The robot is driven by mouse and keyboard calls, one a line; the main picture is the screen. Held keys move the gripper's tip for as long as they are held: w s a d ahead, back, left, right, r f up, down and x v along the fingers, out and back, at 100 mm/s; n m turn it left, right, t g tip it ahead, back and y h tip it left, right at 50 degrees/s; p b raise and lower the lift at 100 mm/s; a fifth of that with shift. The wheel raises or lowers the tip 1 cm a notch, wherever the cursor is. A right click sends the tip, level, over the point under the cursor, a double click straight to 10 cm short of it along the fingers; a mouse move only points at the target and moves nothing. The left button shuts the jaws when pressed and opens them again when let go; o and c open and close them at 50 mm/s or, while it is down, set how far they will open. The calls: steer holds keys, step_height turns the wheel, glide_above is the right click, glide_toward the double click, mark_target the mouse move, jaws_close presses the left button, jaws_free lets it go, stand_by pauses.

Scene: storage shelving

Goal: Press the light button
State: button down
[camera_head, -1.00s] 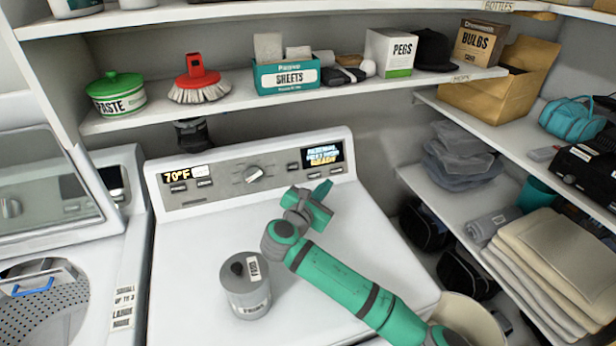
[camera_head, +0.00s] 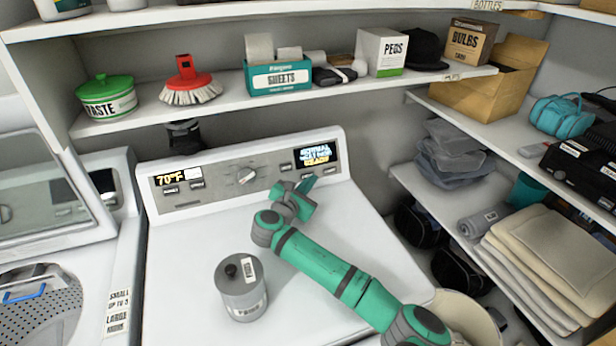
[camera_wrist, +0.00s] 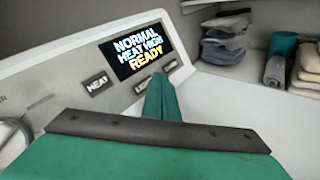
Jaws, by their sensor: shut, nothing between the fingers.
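The white dryer's grey control panel (camera_head: 225,184) has a lit display (camera_head: 316,154). In the wrist view the display (camera_wrist: 137,52) reads "NORMAL HEAT HIGH READY". Below it, a button marked "HEAT" (camera_wrist: 97,84) is in plain view. A second button (camera_wrist: 142,86) to its right is partly covered by my fingers, and its label is mostly hidden. A third button (camera_wrist: 170,66) sits further right, its label unreadable. My green gripper (camera_head: 312,183) is shut and empty, its tips close in front of the panel below the display. I cannot tell whether they touch a button.
A grey lidded canister (camera_head: 241,288) stands on the dryer top, left of my arm. A shelf (camera_head: 225,105) with boxes and a brush runs above the panel. Side shelves (camera_head: 450,195) with folded cloths are at the right. An open washer (camera_head: 40,290) is at the left.

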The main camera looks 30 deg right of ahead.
steer(key=shift+w+d+f, duration=0.15)
steer(key=shift+w+f, duration=0.15)
steer(key=shift+w, duration=0.35)
stand_by(1.7)
steer(key=shift+w+f, duration=0.2)
steer(key=shift+w, duration=0.15)
steer(key=shift+w+d+f, duration=0.15)
steer(key=shift+w, duration=0.2)
stand_by(0.7)
steer(key=shift+s, duration=0.1)
steer(key=shift+s+a+r, duration=0.2)
steer(key=shift+s+r, duration=0.15)
steer(key=shift+s, duration=0.25)
steer(key=shift+s, duration=0.1)
steer(key=shift+s+a+r, duration=0.2)
steer(key=shift+s+r, duration=0.15)
steer(key=shift+s, duration=0.35)
steer(key=shift+s+a+r, duration=0.15)
steer(key=shift+s+r, duration=0.2)
steer(key=shift+s, duration=0.35)
steer(key=shift+s+a+r, duration=0.2)
steer(key=shift+s+r, duration=0.15)
steer(key=shift+s, duration=0.35)
